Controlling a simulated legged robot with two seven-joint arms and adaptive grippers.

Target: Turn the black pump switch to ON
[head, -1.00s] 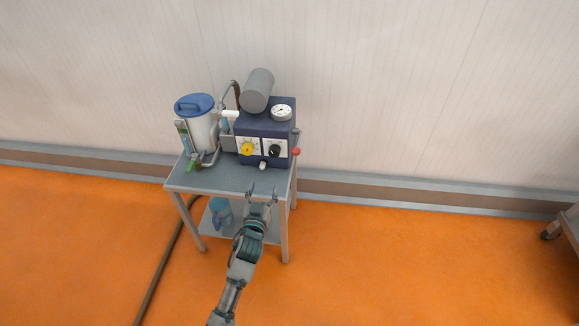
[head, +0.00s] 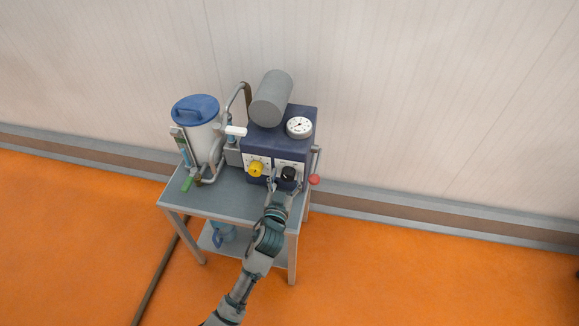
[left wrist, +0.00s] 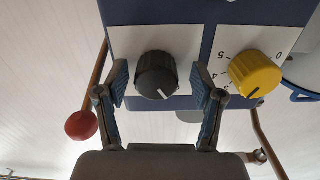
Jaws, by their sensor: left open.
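The black pump switch (head: 288,173) is a round knob on a white plate on the front of the dark blue pump box (head: 268,146). In the left wrist view the black knob (left wrist: 156,75) has a pale pointer line, and the picture is turned upside down. My left gripper (head: 281,185) is open at the front of the box. In the left wrist view its two fingers (left wrist: 163,90) stand on either side of the black knob, with small gaps visible. The ON mark cannot be read. My right gripper is not in view.
A yellow numbered knob (head: 256,169) sits close beside the black one. A red ball-ended lever (head: 314,180) is at the box's right side. A blue-lidded jar (head: 203,127) stands at the left of the grey table (head: 226,201). A gauge (head: 299,127) is on top.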

